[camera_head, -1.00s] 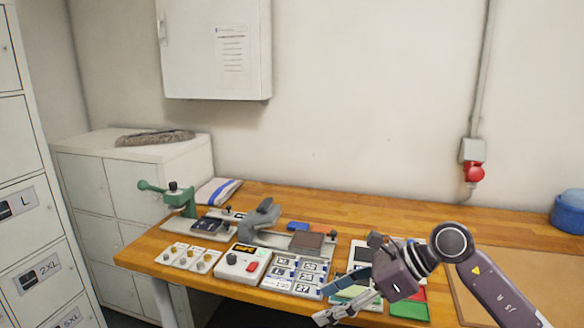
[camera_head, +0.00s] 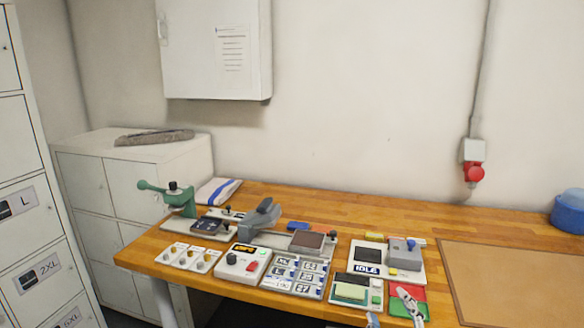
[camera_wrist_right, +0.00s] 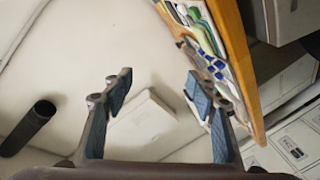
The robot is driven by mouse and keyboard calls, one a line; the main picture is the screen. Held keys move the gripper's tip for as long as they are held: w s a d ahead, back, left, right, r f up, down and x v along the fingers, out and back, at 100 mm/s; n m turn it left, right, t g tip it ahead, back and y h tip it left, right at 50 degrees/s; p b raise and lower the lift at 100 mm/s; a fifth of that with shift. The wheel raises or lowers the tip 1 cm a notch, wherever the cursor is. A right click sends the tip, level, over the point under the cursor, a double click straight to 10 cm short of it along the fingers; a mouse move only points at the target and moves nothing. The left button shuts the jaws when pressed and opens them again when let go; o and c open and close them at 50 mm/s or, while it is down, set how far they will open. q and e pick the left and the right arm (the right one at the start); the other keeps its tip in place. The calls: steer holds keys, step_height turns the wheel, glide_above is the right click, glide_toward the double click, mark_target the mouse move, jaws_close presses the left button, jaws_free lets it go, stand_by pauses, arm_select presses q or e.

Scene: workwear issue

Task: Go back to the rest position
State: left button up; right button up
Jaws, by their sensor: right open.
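My right gripper (camera_head: 391,310) shows only by its fingertips at the bottom edge of the head view, near the front edge of the wooden table (camera_head: 400,213). In the right wrist view the two blue-padded fingers (camera_wrist_right: 158,92) stand wide apart with nothing between them. One fingertip overlaps the red and green pad (camera_head: 419,293) in the head view; I cannot tell whether it is above or in front of it. My left gripper is not in view.
The table holds a green hand press (camera_head: 180,198), a grey press (camera_head: 262,216), a control box (camera_head: 242,263), a tile tray (camera_head: 294,275) and a device reading IDLE (camera_head: 368,268). A brown mat (camera_head: 515,275) lies bare at right. A blue container (camera_head: 569,211) stands behind it.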

steer(key=s+d+f+m+g+h, duration=0.15)
steer(key=s+f+m+g, duration=0.45)
steer(key=s+f, duration=0.8)
steer(key=s+a+f+m+g+y, duration=0.1)
steer(key=s+f+g, duration=0.3)
steer(key=s, duration=0.3)
steer(key=s+f+m+g+y, duration=0.1)
steer(key=s+f+g, duration=0.25)
steer(key=s, duration=0.45)
step_height(320, 180, down, 27)
steer(key=s+g, duration=0.1)
steer(key=s, duration=0.1)
steer(key=s+d+f+g, duration=0.1)
steer(key=s+d+f, duration=0.1)
steer(key=s+f, duration=1.4)
steer(key=shift+s+d+f+n, duration=0.15)
steer(key=shift+s+d+n, duration=0.25)
steer(key=shift+s, duration=0.15)
steer(key=shift+g, duration=0.25)
